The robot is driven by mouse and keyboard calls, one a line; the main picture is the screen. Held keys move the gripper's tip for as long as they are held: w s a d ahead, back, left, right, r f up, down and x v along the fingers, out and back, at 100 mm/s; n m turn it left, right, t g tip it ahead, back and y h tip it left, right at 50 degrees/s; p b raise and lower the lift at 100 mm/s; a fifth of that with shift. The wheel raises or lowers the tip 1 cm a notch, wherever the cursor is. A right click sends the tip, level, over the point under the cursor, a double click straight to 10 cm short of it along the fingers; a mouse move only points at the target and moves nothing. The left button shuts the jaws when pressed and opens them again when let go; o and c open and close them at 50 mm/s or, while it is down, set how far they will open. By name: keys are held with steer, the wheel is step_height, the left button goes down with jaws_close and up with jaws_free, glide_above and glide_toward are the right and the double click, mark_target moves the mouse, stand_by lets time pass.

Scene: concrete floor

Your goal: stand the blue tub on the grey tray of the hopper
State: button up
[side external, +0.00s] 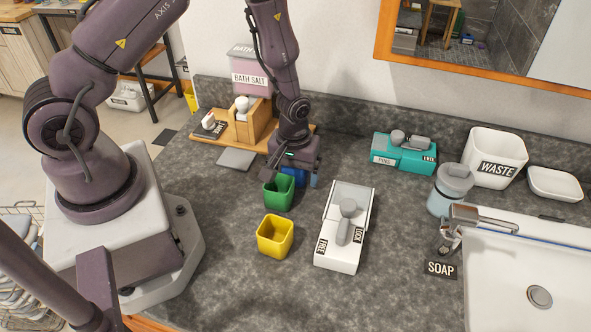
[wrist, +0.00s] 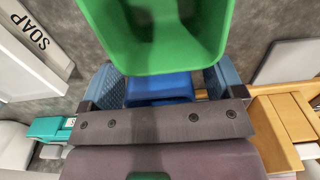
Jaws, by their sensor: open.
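The blue tub (side external: 294,176) stands on the dark counter, mostly hidden behind the green tub (side external: 279,194) and under my gripper (side external: 296,180). In the wrist view the blue tub (wrist: 160,88) lies between the two blue-grey fingers of my gripper (wrist: 163,84). The jaws are open, one finger on each side of it; I cannot tell whether they touch it. The hopper (side external: 249,75), labelled BATH SALT, stands at the back on a wooden base. Its flat grey tray (side external: 237,159) lies in front, left of my gripper, with nothing on it.
The green tub is close beside the blue one. A yellow tub (side external: 275,237) stands nearer the camera. A white box with a grey lever (side external: 346,232) is to the right. Farther right are a teal box (side external: 404,153), a soap bottle (side external: 449,190) and the sink (side external: 540,260).

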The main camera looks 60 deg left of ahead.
steer(key=c, duration=1.1)
steer(key=shift+r, duration=0.15)
steer(key=shift+r, duration=0.25)
step_height(320, 180, up, 9)
glide_toward(235, 160)
steer(key=shift+f, duration=3.3)
